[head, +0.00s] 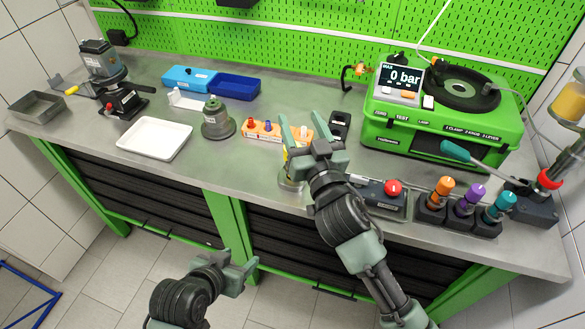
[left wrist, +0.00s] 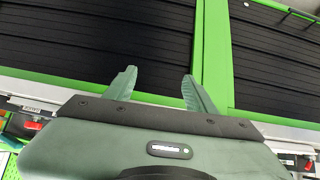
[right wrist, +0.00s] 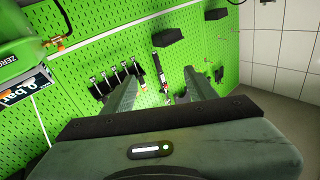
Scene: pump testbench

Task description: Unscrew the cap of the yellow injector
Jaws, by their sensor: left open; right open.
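A small yellow part (head: 286,155), probably the yellow injector, shows in the head view beside my right gripper. The gripper and its wrist cover most of it, and I cannot make out its cap. My right gripper (head: 288,148) is open above the front middle of the bench, with the yellow part near its fingers. I cannot tell whether they touch. The right wrist view shows its spread fingers (right wrist: 160,88) against the pegboard, with no injector visible. My left gripper (head: 238,262) is open and empty in front of the bench; the left wrist view shows its two fingers apart (left wrist: 157,85).
Orange (head: 443,190), purple (head: 471,197) and teal (head: 500,206) capped injectors stand in black holders at right. A box with a red button (head: 393,187) is beside them. The green tester (head: 440,125) stands behind. A white tray (head: 155,138) and grey-green pot (head: 217,122) are left.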

